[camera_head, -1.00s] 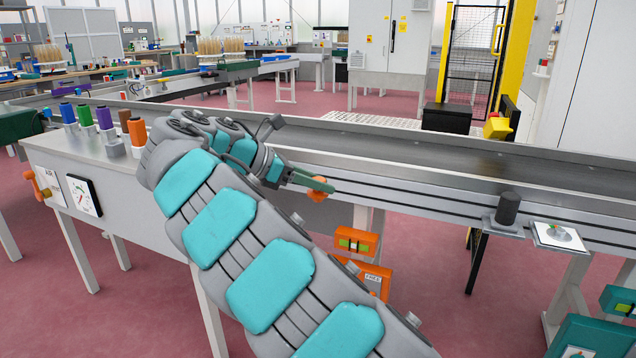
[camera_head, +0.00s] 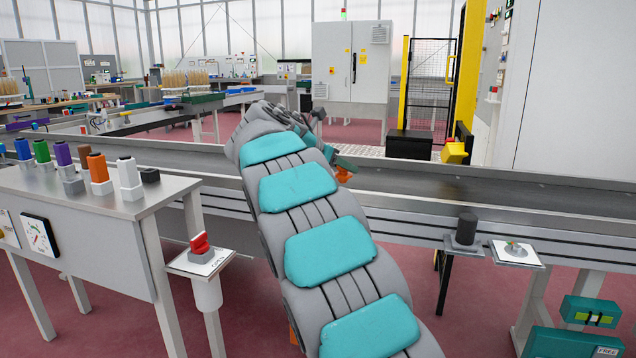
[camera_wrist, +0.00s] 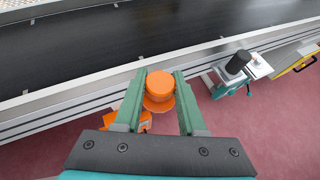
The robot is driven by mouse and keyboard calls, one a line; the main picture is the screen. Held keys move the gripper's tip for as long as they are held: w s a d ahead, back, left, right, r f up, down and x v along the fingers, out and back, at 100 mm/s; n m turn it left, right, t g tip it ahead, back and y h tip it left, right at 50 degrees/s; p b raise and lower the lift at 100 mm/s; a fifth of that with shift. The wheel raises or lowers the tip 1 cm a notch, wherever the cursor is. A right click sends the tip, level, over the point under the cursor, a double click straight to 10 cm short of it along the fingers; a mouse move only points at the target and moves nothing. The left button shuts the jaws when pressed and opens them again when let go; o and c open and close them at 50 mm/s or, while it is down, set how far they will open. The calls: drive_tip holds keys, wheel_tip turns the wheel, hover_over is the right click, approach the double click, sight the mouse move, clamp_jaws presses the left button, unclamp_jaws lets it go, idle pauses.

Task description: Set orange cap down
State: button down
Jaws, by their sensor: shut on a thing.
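The orange cap (camera_wrist: 160,88) is between the two green fingers of my gripper (camera_wrist: 158,100) in the wrist view. My gripper is shut on it and holds it in the air in front of the conveyor's near rail. In the head view my gripper (camera_head: 345,168) shows small beyond my arm, with a bit of the orange cap (camera_head: 343,175) below it. The rest of the cap is hidden there. Below and left of the cap in the wrist view, an orange box (camera_wrist: 140,121) is partly covered by the left finger.
A conveyor (camera_head: 420,182) with a dark belt runs across the scene. A bench (camera_head: 100,208) with several coloured bottles stands at the left. A small stand with a red knob (camera_head: 199,243) is beside it. A black cylinder (camera_head: 466,229) stands on a small shelf at the right.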

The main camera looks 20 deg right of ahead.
drive_tip(key=w+d+f+n+t+y, duration=0.3)
drive_tip(key=w+f+n+t+y, duration=0.1)
drive_tip(key=w+f+n, duration=0.15)
drive_tip(key=a+f+n+t+y, duration=0.2)
drive_tip(key=a+f+n+y, duration=0.4)
drive_tip(key=a+f, duration=0.4)
drive_tip(key=shift+s+a+f+y, duration=0.15)
drive_tip(key=shift+s+f+y, duration=0.25)
drive_tip(key=shift+f, duration=0.75)
drive_tip(key=shift+s+n, duration=0.1)
drive_tip(key=shift+n, duration=0.15)
